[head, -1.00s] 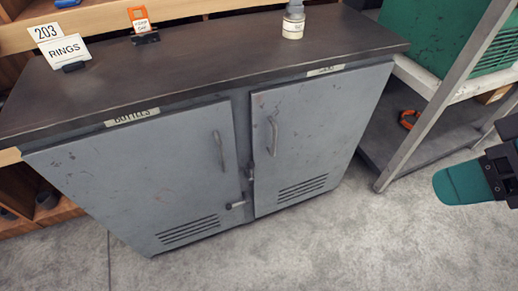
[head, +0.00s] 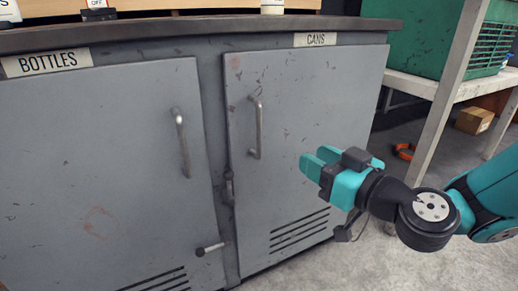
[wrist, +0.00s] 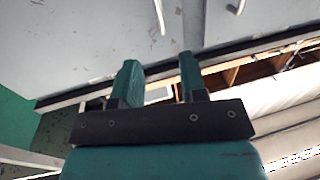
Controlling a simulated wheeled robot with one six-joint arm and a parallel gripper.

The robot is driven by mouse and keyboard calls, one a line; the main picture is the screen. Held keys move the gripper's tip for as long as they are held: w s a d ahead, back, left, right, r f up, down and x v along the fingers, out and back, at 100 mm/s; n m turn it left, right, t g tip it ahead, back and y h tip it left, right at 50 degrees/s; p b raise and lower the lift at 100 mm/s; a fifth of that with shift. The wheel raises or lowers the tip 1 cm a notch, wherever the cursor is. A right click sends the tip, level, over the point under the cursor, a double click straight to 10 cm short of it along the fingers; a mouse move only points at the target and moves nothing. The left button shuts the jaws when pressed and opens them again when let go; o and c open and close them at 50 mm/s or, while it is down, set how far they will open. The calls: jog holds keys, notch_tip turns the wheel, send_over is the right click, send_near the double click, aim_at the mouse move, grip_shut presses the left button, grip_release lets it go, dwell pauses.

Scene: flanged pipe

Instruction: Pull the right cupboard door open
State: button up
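The right cupboard door (head: 290,130), grey and scuffed, is shut under a CANS label (head: 316,39). Its upright bar handle (head: 256,127) is near the door's left edge. In the wrist view a bar that looks like this handle (wrist: 159,16) shows at the top, ahead of the fingers. My gripper (head: 312,164) has teal fingers and is to the right of the handle and a little lower, in front of the door. In the wrist view the two fingers (wrist: 158,65) are apart with nothing between them.
The left door (head: 100,170), under a BOTTLES label (head: 47,60), is also shut, with its own handle (head: 182,143). A small latch (head: 228,187) and a bolt (head: 210,248) sit near the door gap. A metal rack (head: 445,100) stands at the right.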

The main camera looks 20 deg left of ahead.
aim_at(259, 127)
jog(key=p+x, duration=0.4)
jog(key=x, duration=1.3)
jog(key=shift+w+a+f, duration=0.1)
jog(key=shift+w+a, duration=0.05)
grip_shut()
